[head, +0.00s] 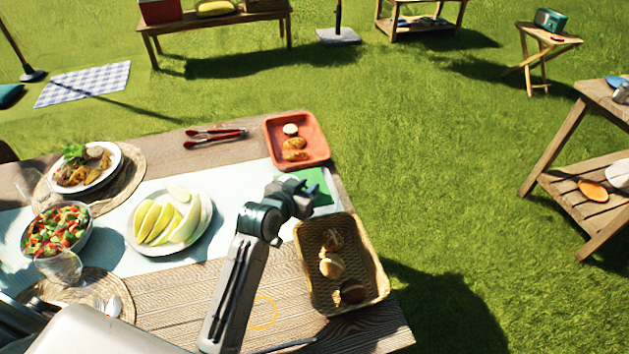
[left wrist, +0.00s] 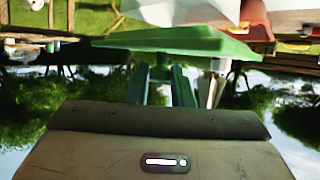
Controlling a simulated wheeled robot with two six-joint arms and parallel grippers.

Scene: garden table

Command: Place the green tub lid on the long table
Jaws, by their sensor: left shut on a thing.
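The green tub lid (head: 318,186) is a flat green piece at the right end of the pale runner. In the left wrist view the green lid (left wrist: 185,42) sits across the fingertips. My left gripper (head: 303,194) is shut on it, partly covering it in the head view; its fingers also show in the left wrist view (left wrist: 163,85). I cannot tell whether the lid touches the surface. The long wooden table (head: 180,298) lies below it. My right gripper is not in view.
An orange-red tray (head: 270,140) with food is just behind the lid, and a wicker basket (head: 372,283) of rolls is in front. A plate (head: 207,215) of melon slices is to the left. Red tongs (head: 215,133) lie behind. Bare wood shows at the front.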

